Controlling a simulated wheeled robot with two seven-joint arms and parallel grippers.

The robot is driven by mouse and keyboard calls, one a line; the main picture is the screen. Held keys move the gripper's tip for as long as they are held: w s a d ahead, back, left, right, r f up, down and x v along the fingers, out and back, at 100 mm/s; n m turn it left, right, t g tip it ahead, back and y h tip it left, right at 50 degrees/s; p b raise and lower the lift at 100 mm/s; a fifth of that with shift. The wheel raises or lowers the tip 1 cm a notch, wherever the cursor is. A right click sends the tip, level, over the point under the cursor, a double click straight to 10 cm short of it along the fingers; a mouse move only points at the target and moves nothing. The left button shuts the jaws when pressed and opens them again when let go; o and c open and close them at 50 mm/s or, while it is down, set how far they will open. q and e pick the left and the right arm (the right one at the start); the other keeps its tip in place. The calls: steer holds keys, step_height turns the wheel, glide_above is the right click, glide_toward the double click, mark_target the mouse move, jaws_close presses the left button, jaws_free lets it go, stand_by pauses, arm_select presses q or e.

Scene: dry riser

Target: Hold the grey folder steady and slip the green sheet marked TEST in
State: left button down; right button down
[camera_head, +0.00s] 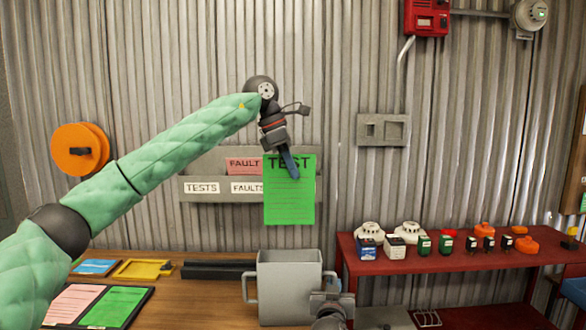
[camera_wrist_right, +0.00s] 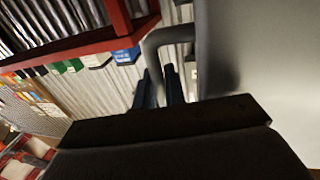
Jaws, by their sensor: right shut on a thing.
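The grey folder (camera_head: 285,296) stands upright at the table's front edge, with an open top and a loop handle on each side. My right gripper (camera_head: 330,298) is shut on its right handle. In the right wrist view the fingers (camera_wrist_right: 165,88) close around that handle (camera_wrist_right: 158,50), beside the folder's wall (camera_wrist_right: 270,60). The green sheet marked TEST (camera_head: 289,205) hangs upright above and apart from the folder. My left gripper (camera_head: 289,163) is shut on its upper edge, blue fingers over the word. Whether the sheet touches the wall rack behind cannot be told.
A grey wall rack (camera_head: 215,188) labelled TESTS and FAULTS holds a pink FAULT sheet (camera_head: 243,165). A red bench (camera_head: 440,262) with detectors and small boxes stands right of the folder. A black tray (camera_head: 88,292) with pink and green cards lies left on the wooden table.

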arm_select(q)
steer(key=shift+f, duration=0.2)
step_height(320, 180, down, 18)
stand_by(2.4)
steer(key=c, duration=1.6)
jaws_free()
steer(key=v, duration=1.2)
steer(key=shift+w, duration=0.1)
arm_select(e)
steer(key=c, duration=1.4)
jaws_free()
